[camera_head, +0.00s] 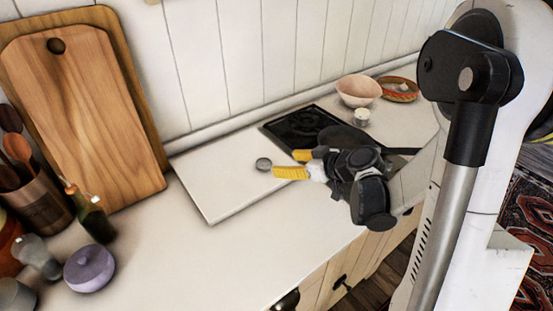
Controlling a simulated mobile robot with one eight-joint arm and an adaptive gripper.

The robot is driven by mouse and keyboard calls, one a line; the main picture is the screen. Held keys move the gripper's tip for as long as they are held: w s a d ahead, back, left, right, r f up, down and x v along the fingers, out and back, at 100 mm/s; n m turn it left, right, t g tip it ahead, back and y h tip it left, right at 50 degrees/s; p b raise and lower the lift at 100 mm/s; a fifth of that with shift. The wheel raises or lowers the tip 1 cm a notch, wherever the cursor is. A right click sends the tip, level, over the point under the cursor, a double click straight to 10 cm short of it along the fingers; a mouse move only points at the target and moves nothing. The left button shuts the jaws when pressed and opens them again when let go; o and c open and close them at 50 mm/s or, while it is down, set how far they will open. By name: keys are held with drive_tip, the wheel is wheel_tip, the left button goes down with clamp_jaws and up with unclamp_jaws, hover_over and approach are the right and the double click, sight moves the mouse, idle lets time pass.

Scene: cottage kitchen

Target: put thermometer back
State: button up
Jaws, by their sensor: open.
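A small round grey piece with a pale rim (263,164), which may be the thermometer, shows at a white board (215,190) on the counter. It is too small for me to read a dial or tell whether it lies flat. My gripper (285,163) is over the board's right part, its yellow fingers apart and pointing left toward the round piece. One finger is nearer the back wall, the other nearer the front edge. The round piece appears just beyond the fingertips, and I see nothing held between them. The gripper body hides part of the counter behind it.
A black cooktop (297,126) lies behind my gripper, with a pink bowl (358,90), a small white cup (361,117) and a round basket (399,90) beyond. Cutting boards (105,130), a utensil pot (42,207), a bottle (92,217) and a purple jar (89,268) crowd the left.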

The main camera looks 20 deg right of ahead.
drive_tip(key=s+a+r+m+g+h, duration=0.1)
drive_tip(key=s+r+m+h, duration=0.1)
drive_tip(key=s, duration=0.5)
drive_tip(key=s+a+r+m+g+h, duration=0.1)
drive_tip(key=s+a+r+m+h, duration=0.1)
drive_tip(key=s, duration=0.5)
drive_tip(key=s+a+r+m+g+h, duration=0.1)
drive_tip(key=s+r+h, duration=0.1)
drive_tip(key=s, duration=0.5)
drive_tip(key=shift+s+a+r+m, duration=0.2)
drive_tip(key=shift+a+r+m, duration=0.2)
drive_tip(key=shift+r, duration=0.5)
